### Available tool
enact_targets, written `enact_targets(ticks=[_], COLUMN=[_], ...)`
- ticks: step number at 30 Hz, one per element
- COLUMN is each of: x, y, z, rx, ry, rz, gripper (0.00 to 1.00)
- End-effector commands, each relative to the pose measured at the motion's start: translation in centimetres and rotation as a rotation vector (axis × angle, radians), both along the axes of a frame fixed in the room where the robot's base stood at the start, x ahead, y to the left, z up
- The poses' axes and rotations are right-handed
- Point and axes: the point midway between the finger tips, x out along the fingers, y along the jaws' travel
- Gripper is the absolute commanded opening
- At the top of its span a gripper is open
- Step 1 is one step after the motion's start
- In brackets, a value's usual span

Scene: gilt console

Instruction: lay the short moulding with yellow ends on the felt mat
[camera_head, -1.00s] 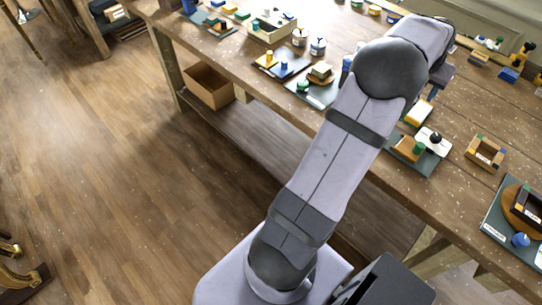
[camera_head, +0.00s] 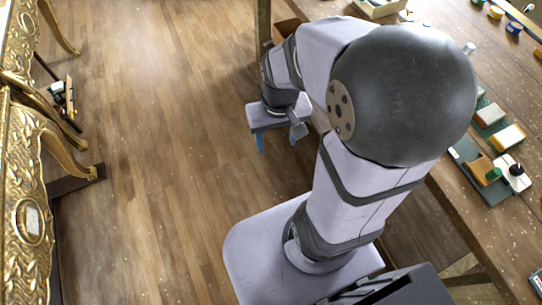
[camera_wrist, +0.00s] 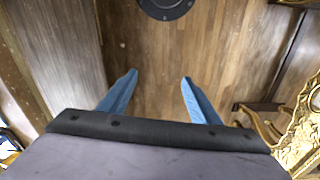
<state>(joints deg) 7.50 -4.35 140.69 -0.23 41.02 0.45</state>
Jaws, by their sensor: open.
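My gripper (camera_head: 275,142) hangs over the open floor beside the workbench, pointing down. In the wrist view its two blue fingers (camera_wrist: 159,78) stand wide apart with only floor between them. I cannot pick out the short moulding with yellow ends for certain. A small group of slim pieces (camera_head: 70,97), one of them yellowish, shows by the gilt console (camera_head: 28,225) at the far left, too small to identify. I cannot tell which surface is the felt mat.
The workbench (camera_head: 447,213) runs along the right with blocks, pots and a dark green board (camera_head: 466,153) on it. The gilt console's curved legs stand at the left and also show at the right of the wrist view (camera_wrist: 303,130). The wooden floor (camera_head: 165,150) between is clear.

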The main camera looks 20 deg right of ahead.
Motion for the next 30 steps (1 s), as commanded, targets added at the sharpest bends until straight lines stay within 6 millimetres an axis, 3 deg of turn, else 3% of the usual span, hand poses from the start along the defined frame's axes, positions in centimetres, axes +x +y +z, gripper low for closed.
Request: enact_targets(ticks=[3,7,30], x=[-2.2,-3.4,-3.6], y=[2.4,3.3,3.4], z=[-0.6,-1.0,-1.0], rx=[0.003,0.004,0.004], ry=[0.027,0.043,0.046], rz=[0.088,0.129,0.133], gripper=[0.57,0.57,0.57])
